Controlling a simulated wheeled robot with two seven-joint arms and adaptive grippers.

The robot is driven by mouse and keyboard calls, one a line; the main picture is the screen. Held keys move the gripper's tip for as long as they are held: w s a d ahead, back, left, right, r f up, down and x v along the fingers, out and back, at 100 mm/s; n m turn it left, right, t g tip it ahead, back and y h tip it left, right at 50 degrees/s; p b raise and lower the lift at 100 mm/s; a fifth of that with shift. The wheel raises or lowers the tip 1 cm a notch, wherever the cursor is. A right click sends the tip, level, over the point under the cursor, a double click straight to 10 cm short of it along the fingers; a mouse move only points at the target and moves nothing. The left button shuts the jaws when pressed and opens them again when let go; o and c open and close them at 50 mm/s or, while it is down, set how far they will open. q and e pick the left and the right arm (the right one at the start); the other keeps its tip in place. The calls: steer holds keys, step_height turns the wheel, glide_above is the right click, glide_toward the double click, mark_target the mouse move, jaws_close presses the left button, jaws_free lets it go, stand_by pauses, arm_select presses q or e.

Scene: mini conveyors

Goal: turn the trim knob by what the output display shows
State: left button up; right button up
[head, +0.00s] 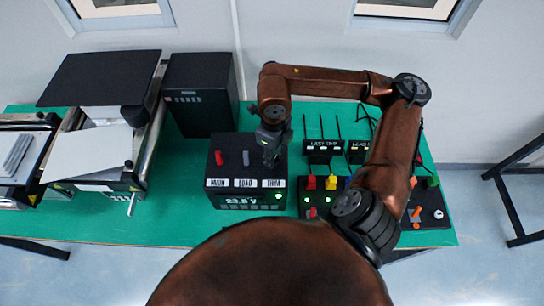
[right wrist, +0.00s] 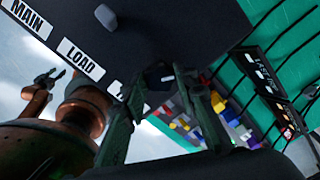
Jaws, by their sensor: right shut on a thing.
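A black control box (head: 232,180) stands on the green table, with white labels MAIN, LOAD and a third that seems to read TRIM. A red knob (head: 219,158) and a grey knob (head: 246,158) are on its top. My right gripper (head: 270,158) points down at the box above the third label. In the right wrist view its fingers close around a dark knob (right wrist: 159,77), mostly hidden between them. Pale characters on the box's front (head: 237,200) are too small to read surely. I cannot tell which display is the output one. My left gripper (right wrist: 44,80) shows empty, its fingers apart.
Small black label units (head: 322,146) with thin rods stand right of the box. Coloured blocks (head: 331,183) are in front of them, partly behind my right arm. A tall black cabinet (head: 200,95) stands behind the box, and a conveyor (head: 150,135) is at the left.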

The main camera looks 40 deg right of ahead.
steer(key=shift+m, duration=0.3)
steer(key=o, duration=1.2)
steer(key=shift+c, duration=0.2)
step_height(320, 180, up, 12)
stand_by(0.4)
